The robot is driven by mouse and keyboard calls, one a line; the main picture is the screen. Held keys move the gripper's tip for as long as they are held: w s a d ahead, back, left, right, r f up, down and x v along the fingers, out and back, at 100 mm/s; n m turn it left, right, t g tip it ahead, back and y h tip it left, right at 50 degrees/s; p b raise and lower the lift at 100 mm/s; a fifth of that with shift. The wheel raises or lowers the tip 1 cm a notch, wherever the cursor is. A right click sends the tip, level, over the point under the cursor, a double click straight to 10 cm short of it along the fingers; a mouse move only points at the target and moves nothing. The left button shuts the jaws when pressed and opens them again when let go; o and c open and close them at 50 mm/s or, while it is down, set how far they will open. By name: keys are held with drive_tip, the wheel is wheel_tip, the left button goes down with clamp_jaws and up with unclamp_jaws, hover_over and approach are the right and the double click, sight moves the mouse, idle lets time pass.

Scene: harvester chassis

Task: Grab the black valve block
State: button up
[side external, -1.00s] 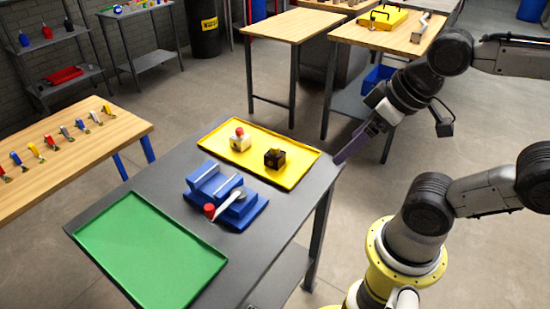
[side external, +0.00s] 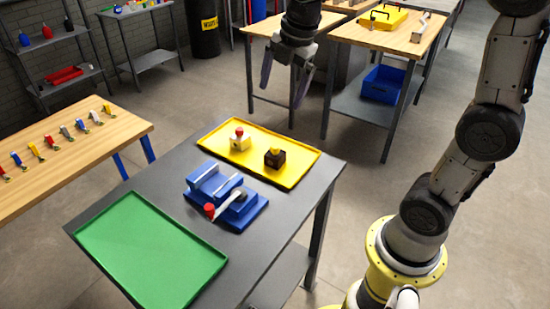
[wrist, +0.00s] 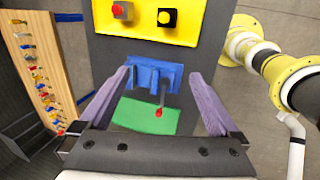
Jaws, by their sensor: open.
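My gripper (side external: 283,96) hangs high above the table, fingers pointing down, behind and above the yellow tray in the side view. Its two purple fingers are spread wide with nothing between them, and the wrist view shows the same open fingers (wrist: 163,90).
A blue vise-like fixture (side external: 232,203) with a red-knobbed handle stands in front of the yellow tray. An empty green tray (side external: 150,250) lies at the table's near left. A wooden bench (side external: 75,150) with several small coloured tools stands left. The grey tabletop (side external: 150,180) has bare room.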

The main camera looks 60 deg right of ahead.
drive_tip(key=w+d+f+n+g, duration=0.1)
drive_tip(key=w+d+f+g, duration=0.1)
drive_tip(key=w+d+f, duration=0.4)
drive_tip(key=g, duration=0.1)
hover_over(275, 147)
wheel_tip(275, 147, down, 7)
drive_tip(key=f, duration=0.7)
drive_tip(key=shift+w+a+f, duration=0.15)
drive_tip(key=shift+a, duration=0.1)
drive_tip(key=shift+s+d+f, duration=0.1)
drive_tip(key=shift+f, duration=1.4)
drive_tip(key=shift+s+d+f, duration=0.1)
drive_tip(key=shift+f, duration=1.4)
drive_tip(key=shift+r, duration=0.1)
clamp_jaws()
